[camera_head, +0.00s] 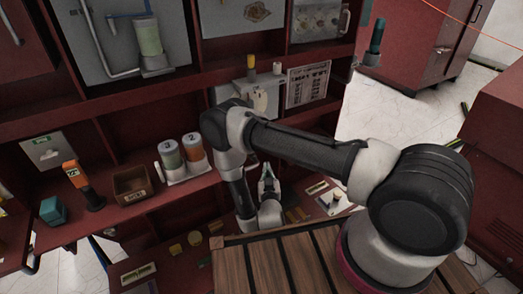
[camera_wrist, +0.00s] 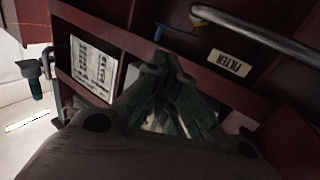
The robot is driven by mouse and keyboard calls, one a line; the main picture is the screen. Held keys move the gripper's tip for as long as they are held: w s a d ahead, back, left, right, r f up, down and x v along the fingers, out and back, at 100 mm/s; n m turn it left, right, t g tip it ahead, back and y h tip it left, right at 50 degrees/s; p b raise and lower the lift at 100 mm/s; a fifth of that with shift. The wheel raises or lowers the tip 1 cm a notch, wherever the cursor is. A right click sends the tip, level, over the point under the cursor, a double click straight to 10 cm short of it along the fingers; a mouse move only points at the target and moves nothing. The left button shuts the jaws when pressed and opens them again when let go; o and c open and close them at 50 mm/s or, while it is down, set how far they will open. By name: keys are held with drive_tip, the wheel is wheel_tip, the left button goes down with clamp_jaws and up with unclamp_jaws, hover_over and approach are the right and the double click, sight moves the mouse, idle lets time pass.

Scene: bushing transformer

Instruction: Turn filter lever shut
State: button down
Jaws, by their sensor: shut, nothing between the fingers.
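My gripper (camera_head: 266,172) is shut and empty, pointing up in front of the red rack's lower shelf; it also shows in the wrist view (camera_wrist: 163,62). A panel at upper left of the head view holds a green filter cylinder (camera_head: 149,38) with a grey pipe and a thin blue bar (camera_head: 128,15), possibly the lever. The gripper is well apart from this panel, to its lower right. In the wrist view, a FILTER label (camera_wrist: 229,63) sits on the red frame beside a grey pipe (camera_wrist: 255,33). A small blue part (camera_wrist: 197,21) shows at the pipe's end.
Two labelled cylinders (camera_head: 182,153), a brown box (camera_head: 132,184) and an orange-and-black tool (camera_head: 80,183) stand on the left shelf. A printed sign (camera_head: 307,85) hangs behind my arm. A slatted wooden top (camera_head: 262,268) lies in front.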

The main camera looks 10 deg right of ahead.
drive_tip(key=w+d, duration=0.3)
drive_tip(key=w, duration=1)
drive_tip(key=shift+w+m+h, duration=0.3)
drive_tip(key=shift+r, duration=0.1)
